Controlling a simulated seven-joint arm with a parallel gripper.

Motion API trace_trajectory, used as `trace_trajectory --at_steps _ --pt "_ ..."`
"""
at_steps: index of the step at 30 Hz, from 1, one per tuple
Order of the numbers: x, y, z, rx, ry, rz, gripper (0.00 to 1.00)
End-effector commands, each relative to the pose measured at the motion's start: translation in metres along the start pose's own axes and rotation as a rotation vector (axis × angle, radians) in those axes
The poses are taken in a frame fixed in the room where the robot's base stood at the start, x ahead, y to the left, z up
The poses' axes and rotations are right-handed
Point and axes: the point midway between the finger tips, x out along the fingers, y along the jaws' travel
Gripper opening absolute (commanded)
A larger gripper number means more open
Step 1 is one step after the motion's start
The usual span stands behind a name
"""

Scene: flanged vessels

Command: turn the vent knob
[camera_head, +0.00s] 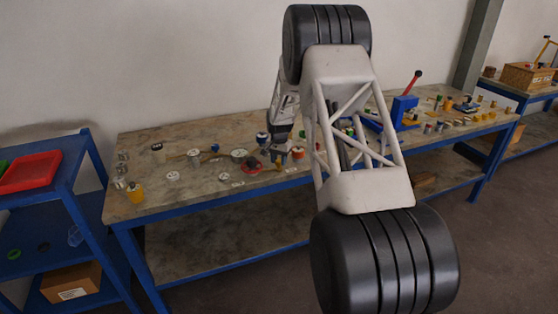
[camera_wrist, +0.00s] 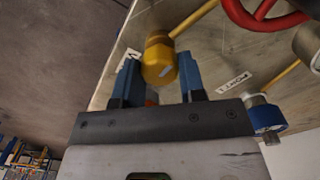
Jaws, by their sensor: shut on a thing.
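A yellow faceted knob (camera_wrist: 160,58) sits between the two blue fingers of my gripper (camera_wrist: 161,72) in the wrist view. The fingers are shut on its sides. A thin yellow rod runs from behind it towards the upper right. A small white label lies left of the knob, too small to read. My arm hides part of the bench there. I cannot read any label naming the vent knob.
A red handwheel (camera_wrist: 262,14) is close by at the upper right of the wrist view. A blue round fitting (camera_wrist: 267,117) is right of my gripper. The workbench (camera_head: 215,194) holds several gauges and fittings. A blue press (camera_head: 402,112) stands to the right.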

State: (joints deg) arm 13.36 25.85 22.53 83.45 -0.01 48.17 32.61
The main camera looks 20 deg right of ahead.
Motion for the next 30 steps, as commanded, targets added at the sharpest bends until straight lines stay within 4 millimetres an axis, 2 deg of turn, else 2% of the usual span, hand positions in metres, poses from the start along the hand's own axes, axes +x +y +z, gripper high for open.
trace_trajectory --at_steps 6,7,12,23,30 --pt "-0.001 0.000 -0.001 -0.001 0.001 -0.001 0.14" --pt "-0.001 0.000 -0.001 -0.001 0.002 -0.001 0.39" --pt "-0.001 0.000 0.000 -0.001 0.001 -0.001 0.63" --pt "-0.003 0.000 0.000 -0.002 0.001 -0.001 0.63" --pt "-0.021 0.000 0.000 -0.002 0.001 -0.001 0.63"
